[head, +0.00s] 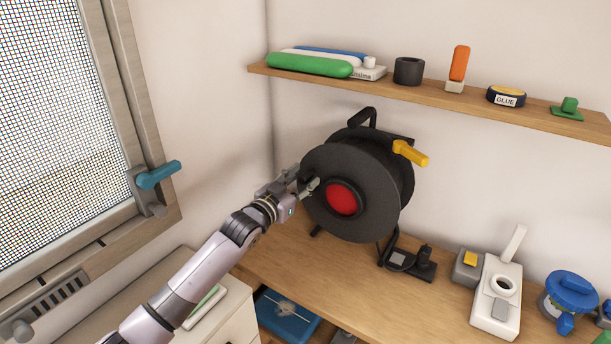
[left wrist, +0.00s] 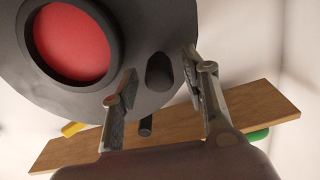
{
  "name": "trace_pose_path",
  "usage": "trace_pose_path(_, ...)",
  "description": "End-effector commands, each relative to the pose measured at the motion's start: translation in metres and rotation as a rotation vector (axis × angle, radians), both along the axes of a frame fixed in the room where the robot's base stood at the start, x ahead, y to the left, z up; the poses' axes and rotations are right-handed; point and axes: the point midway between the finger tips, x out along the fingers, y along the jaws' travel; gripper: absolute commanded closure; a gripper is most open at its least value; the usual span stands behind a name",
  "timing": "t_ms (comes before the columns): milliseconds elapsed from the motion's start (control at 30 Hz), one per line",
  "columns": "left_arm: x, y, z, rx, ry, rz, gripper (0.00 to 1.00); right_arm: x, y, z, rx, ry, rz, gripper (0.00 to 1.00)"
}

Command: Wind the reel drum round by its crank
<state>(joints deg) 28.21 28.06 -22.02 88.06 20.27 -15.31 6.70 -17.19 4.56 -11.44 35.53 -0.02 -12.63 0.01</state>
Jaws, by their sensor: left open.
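The reel drum (head: 385,205) is a black disc-sided drum on a black stand, with a red round hub (head: 342,198) on its face. The face also fills the top of the left wrist view (left wrist: 110,95), beside the red hub (left wrist: 70,42). My left gripper (head: 308,182) is at the drum's left rim. In the left wrist view its open fingers (left wrist: 161,62) stand either side of a dark rounded shape (left wrist: 158,72) near the rim, apparently the crank's knob. I cannot tell if they touch it. A yellow grip (head: 410,153) sticks out at the drum's upper right.
The drum stands on a wooden bench (head: 455,303). A black socket block (head: 410,263) and white device (head: 497,295) stand to its right. A wooden shelf (head: 430,98) with small items runs above. A window with a blue handle (head: 158,175) is at left.

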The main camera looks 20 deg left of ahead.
Motion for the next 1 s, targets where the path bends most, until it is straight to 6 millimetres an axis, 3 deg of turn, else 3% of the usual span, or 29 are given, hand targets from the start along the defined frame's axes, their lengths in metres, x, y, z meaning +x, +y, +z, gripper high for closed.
trace_pose_path(200, 0.015, -0.004, 0.000, -0.001, 0.000, 0.000, 0.58, 0.000, 0.000, 0.001, 0.000, 0.000, 0.000, 0.58)
trace_pose_path(533, 0.017, -0.005, 0.000, 0.000, 0.001, 0.000, 0.59, 0.000, 0.000, 0.001, 0.000, 0.000, 0.000, 0.58)
trace_pose_path(1000, 0.016, -0.005, 0.000, 0.000, 0.001, 0.000, 0.91, 0.000, 0.000, 0.001, 0.000, -0.001, 0.000, 0.58)
